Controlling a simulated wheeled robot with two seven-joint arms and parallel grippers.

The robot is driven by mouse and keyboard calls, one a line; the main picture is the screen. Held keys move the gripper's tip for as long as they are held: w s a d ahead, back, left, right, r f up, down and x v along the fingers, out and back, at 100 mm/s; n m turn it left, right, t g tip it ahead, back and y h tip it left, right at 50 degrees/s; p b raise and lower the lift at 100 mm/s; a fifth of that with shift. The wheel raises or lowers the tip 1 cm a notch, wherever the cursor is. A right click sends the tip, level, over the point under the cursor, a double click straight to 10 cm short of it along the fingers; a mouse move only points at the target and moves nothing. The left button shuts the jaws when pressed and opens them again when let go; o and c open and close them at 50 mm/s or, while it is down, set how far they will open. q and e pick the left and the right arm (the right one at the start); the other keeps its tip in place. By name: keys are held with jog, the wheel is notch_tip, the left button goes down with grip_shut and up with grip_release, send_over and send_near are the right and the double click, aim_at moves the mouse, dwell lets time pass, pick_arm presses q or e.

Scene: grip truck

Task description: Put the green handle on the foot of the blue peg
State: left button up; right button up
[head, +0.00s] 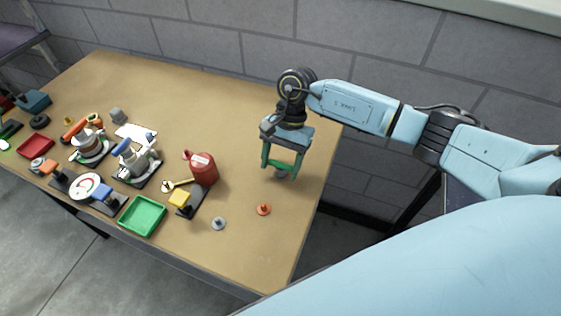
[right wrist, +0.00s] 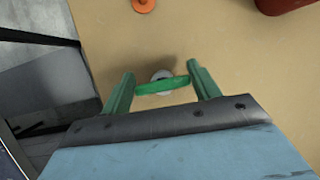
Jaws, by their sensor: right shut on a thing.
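My right gripper (head: 281,168) points down above the right part of the table, its two green fingers shut on a green handle (head: 279,163). In the right wrist view the green handle (right wrist: 162,86) spans between the fingers (right wrist: 162,88). A grey round piece (right wrist: 162,74) shows just behind the handle; I cannot tell whether it is joined to it. The blue peg (head: 98,190) stands at the left of the table on a dark flat foot (head: 113,204), far from the gripper. A white round plate lies beside it. My left gripper is not in view.
A red can (head: 203,168), a yellow peg (head: 180,198) on a dark foot and a green tray (head: 142,216) lie between the gripper and the blue peg. The table's back middle is clear.

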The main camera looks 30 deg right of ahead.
aim_at(281, 165)
jog(key=o, duration=1.9)
jog(key=shift+o, duration=0.2)
jog(key=shift+r+p, duration=1.75)
jog(key=shift+r, duration=2)
jog(key=shift+s+f, duration=0.1)
